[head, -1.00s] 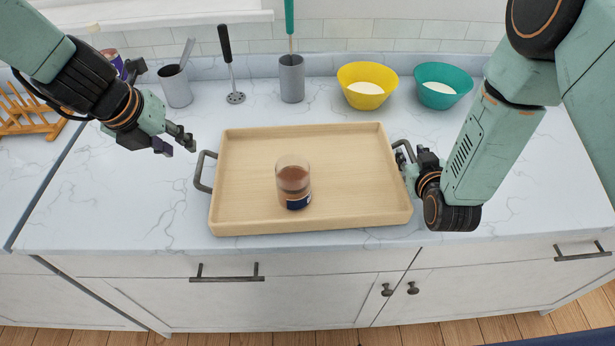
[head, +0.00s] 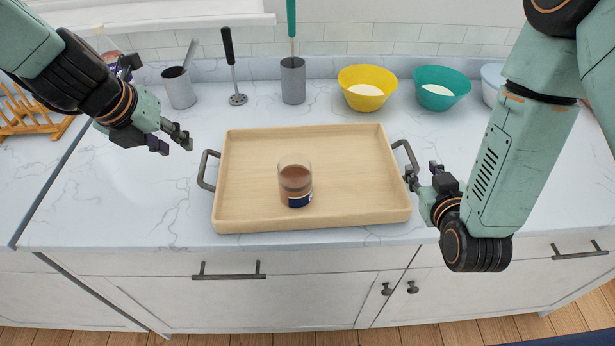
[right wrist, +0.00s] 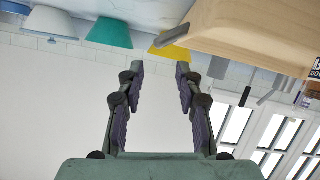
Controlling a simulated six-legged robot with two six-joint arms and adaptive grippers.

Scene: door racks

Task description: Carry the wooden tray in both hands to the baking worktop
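The wooden tray (head: 345,148) lies on the marble worktop, with a grey handle at each end. A glass jar (head: 295,182) with brown contents and a dark blue label stands on it. My left gripper (head: 176,146) is open and empty, up and left of the left handle (head: 203,170), apart from it. My right gripper (head: 423,173) is open beside the front part of the right handle (head: 404,150); I cannot tell if it touches. In the right wrist view its fingers (right wrist: 160,75) are spread with nothing between them; the handle (right wrist: 174,36) shows past the fingertips.
Behind the tray stand a grey cup (head: 178,88), a masher (head: 235,80), a grey utensil holder (head: 292,80), a yellow bowl (head: 367,88), a teal bowl (head: 441,88) and a pale bowl (head: 492,82). A wooden rack (head: 30,113) is at the left. The worktop's front edge runs close before the tray.

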